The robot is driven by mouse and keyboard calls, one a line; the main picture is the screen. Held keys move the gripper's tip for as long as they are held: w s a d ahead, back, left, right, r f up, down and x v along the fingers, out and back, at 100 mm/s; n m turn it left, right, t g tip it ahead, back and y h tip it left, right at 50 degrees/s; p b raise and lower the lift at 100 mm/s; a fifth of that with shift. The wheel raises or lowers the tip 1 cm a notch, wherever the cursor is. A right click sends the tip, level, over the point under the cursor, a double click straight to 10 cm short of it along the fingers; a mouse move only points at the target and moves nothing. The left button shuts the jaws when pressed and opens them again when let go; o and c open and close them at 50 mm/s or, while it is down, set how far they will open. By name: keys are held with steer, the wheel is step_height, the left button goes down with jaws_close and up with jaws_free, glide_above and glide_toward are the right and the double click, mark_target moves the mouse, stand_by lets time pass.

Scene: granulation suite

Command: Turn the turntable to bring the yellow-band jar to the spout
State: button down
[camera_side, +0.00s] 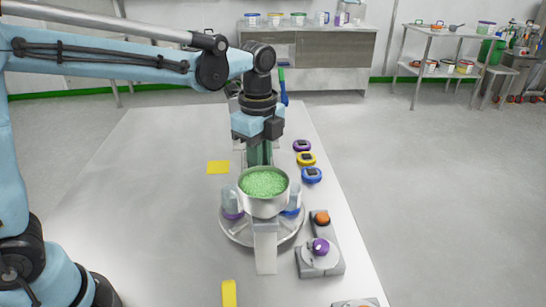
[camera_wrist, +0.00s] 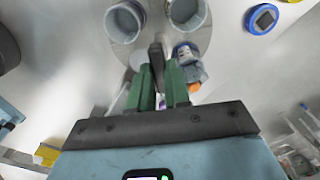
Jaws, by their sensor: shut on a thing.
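The round grey turntable (camera_side: 236,233) stands on the white table, with clear jars on it. In the side view, one jar with a purple band (camera_side: 232,212) is at the left and one with a blue band (camera_side: 292,211) at the right. I cannot make out a yellow band on any jar. A metal hopper full of green granules (camera_side: 264,184) stands over the turntable on a pale post and hides its middle; the spout is not visible. My gripper (camera_wrist: 160,82) is shut on a dark upright peg (camera_wrist: 156,54) at the turntable's rim. In the side view the hopper hides its fingertips.
Purple, yellow and blue round devices (camera_side: 306,159) line the table's right side. A grey control box (camera_side: 320,258) with orange and purple knobs stands right of the turntable. Yellow patches (camera_side: 218,167) mark the table. The table's left part is clear.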

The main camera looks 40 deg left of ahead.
steer(key=shift+m, duration=8.6)
steer(key=c, duration=1.1)
jaws_free()
